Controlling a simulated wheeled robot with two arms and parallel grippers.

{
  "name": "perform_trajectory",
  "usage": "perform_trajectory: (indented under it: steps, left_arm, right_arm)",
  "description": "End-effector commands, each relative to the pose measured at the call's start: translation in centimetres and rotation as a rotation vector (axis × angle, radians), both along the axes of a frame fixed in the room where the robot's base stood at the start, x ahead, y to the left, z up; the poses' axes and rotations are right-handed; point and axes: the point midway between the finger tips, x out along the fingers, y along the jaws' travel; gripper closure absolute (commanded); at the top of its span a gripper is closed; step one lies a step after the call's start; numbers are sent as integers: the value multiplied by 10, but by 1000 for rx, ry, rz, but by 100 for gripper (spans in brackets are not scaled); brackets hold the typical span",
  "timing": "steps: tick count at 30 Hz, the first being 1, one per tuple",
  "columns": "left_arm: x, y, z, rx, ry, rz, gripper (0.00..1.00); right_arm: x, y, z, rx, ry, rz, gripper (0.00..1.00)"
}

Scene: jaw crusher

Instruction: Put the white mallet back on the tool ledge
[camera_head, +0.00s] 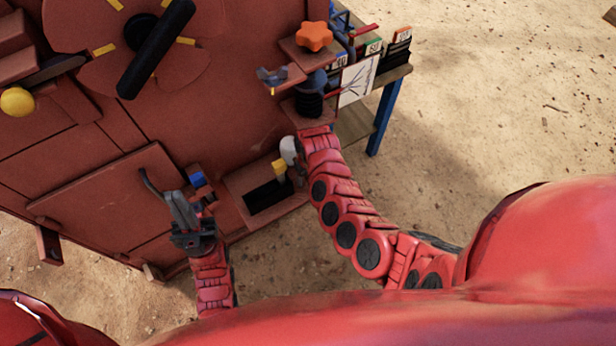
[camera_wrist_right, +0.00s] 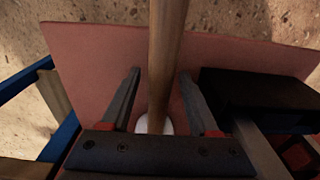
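The white mallet shows in the right wrist view as a wooden handle (camera_wrist_right: 166,50) with a bit of white head (camera_wrist_right: 152,125) at its lower end. My right gripper (camera_wrist_right: 160,85) has its fingers on either side of this handle, with a visible gap on the left. In the head view a white rounded piece (camera_head: 288,150), perhaps the mallet head, shows at the end of my right arm; the right fingers are hidden there. A reddish ledge with a dark slot (camera_head: 238,187) lies just below it. My left gripper (camera_head: 178,205) is in front of the machine's lower panel; its finger gap is unclear.
The red machine (camera_head: 110,170) fills the left. A small yellow block (camera_head: 279,167) stands near the slot. An orange knob (camera_head: 313,37) and a black coiled part (camera_head: 310,95) are above my right arm. A blue-legged table (camera_head: 384,115) stands behind. Sandy ground at right is open.

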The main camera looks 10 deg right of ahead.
Motion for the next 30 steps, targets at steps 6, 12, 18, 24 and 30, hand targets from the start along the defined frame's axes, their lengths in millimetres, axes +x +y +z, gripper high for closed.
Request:
perform_trajectory:
  steps: [6,12,18,24,30]
  left_arm:
    - [0,0,1,0,0,0,100]
    - [0,0,1,0,0,0,100]
    - [0,0,0,0,0,0,100]
    - [0,0,-3,0,0,0,100]
    - [0,0,-6,0,0,0,100]
  right_arm:
    - [0,0,2,0,-1,0,39]
    - [0,1,19,1,-4,0,39]
    - [-1,0,50,2,-7,-2,39]
    - [-3,-1,84,0,-6,0,39]
    - [-5,-3,111,-1,-5,-1,39]
